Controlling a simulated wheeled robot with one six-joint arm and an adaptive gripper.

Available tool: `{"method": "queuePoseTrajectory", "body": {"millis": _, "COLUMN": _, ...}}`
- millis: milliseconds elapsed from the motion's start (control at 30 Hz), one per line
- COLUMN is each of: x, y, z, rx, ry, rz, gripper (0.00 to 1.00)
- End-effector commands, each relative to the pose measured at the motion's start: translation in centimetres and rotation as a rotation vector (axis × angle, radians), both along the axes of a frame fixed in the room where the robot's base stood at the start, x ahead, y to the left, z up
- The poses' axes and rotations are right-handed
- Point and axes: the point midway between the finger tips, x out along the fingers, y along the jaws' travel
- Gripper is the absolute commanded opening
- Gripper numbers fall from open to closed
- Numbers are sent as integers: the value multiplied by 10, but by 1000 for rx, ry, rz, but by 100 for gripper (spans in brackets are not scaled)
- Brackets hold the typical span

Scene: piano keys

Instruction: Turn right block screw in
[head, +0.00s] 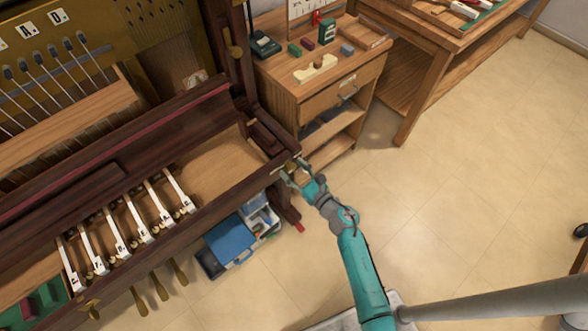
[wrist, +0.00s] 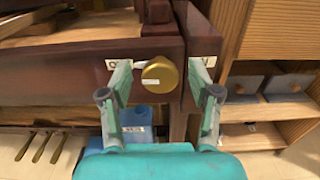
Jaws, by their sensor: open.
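The right block screw (wrist: 160,75) is a round brass knob with a small pale mark, on the front of the dark wooden key rail. In the wrist view it sits between my two open fingers. My gripper (wrist: 162,85) is open around it, one finger on each side; I cannot tell whether either finger touches it. White labels show beside the knob, partly hidden by the fingers. In the head view my gripper (head: 287,173) is at the right end of the piano's front rail, by the small brass screw (head: 290,164).
A wooden cabinet (head: 320,90) with tools on top stands just right of the piano. A blue case (head: 230,240) lies on the floor beneath the rail. White piano keys (head: 141,220) are to the left. Open floor lies right of my arm.

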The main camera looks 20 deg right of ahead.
Motion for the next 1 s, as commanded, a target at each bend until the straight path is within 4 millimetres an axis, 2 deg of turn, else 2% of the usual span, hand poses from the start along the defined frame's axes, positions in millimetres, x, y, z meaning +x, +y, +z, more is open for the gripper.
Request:
{"method": "queuePoseTrajectory", "body": {"millis": 233, "x": 1, "y": 0, "z": 0, "rx": 0, "ry": 0, "rz": 0, "gripper": 62}}
{"method": "queuePoseTrajectory", "body": {"millis": 267, "x": 1, "y": 0, "z": 0, "rx": 0, "ry": 0, "rz": -1, "gripper": 60}}
{"method": "queuePoseTrajectory", "body": {"millis": 400, "x": 1, "y": 0, "z": 0, "rx": 0, "ry": 0, "rz": -1, "gripper": 25}}
{"method": "queuePoseTrajectory", "body": {"millis": 500, "x": 1, "y": 0, "z": 0, "rx": 0, "ry": 0, "rz": -1, "gripper": 4}}
{"method": "queuePoseTrajectory", "body": {"millis": 767, "x": 1, "y": 0, "z": 0, "rx": 16, "ry": 5, "rz": 0, "gripper": 4}}
{"method": "queuePoseTrajectory", "body": {"millis": 1000, "x": 1, "y": 0, "z": 0, "rx": 113, "ry": 37, "rz": 0, "gripper": 4}}
